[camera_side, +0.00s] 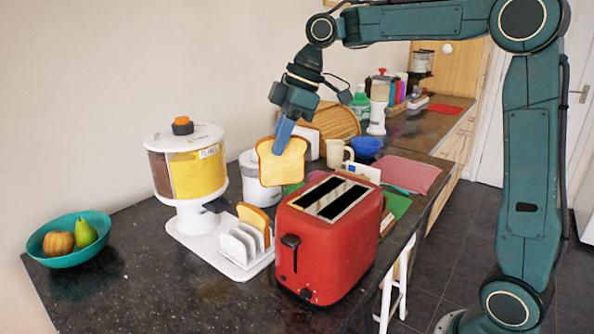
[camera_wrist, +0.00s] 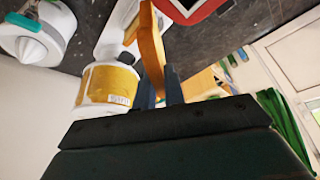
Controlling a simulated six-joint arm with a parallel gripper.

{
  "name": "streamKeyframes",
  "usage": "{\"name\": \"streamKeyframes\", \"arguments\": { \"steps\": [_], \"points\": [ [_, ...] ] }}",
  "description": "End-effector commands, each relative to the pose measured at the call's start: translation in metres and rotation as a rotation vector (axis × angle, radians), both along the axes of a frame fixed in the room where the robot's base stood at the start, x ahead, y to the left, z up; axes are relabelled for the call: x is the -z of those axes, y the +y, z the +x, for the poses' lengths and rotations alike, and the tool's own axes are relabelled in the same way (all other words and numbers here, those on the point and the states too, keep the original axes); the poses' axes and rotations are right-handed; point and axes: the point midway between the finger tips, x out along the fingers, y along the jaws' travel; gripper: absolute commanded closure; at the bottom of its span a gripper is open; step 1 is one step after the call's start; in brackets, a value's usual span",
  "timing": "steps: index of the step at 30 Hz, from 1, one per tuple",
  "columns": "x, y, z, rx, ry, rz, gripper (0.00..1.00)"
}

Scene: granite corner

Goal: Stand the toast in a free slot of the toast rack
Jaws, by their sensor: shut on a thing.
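My gripper (camera_side: 284,135) is shut on a slice of toast (camera_side: 283,168) and holds it in the air, behind and above the toast rack. In the wrist view the toast (camera_wrist: 151,50) shows edge-on between the two fingers (camera_wrist: 160,92). The white toast rack (camera_side: 241,246) stands on a white tray on the counter, left of the red toaster. Another slice of toast (camera_side: 253,214) stands in the rack's far end. The nearer slots look empty. In the wrist view the rack is mostly hidden behind the held toast.
The red toaster (camera_side: 330,240) stands close right of the rack. A cereal dispenser (camera_side: 188,175) stands left, with a teal fruit bowl (camera_side: 70,239) farther left. A white jar (camera_side: 260,180), a mug (camera_side: 337,154) and a blue bowl (camera_side: 366,146) are behind. The front-left counter is clear.

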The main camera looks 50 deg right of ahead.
Motion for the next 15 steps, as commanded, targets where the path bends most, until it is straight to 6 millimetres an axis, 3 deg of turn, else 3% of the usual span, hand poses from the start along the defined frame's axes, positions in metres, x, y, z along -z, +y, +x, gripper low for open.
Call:
{"name": "streamKeyframes", "arguments": {
  "steps": [15],
  "points": [
    [0.021,0.023,0.051,0.352,0.005,-0.001,1.0]
  ]
}}
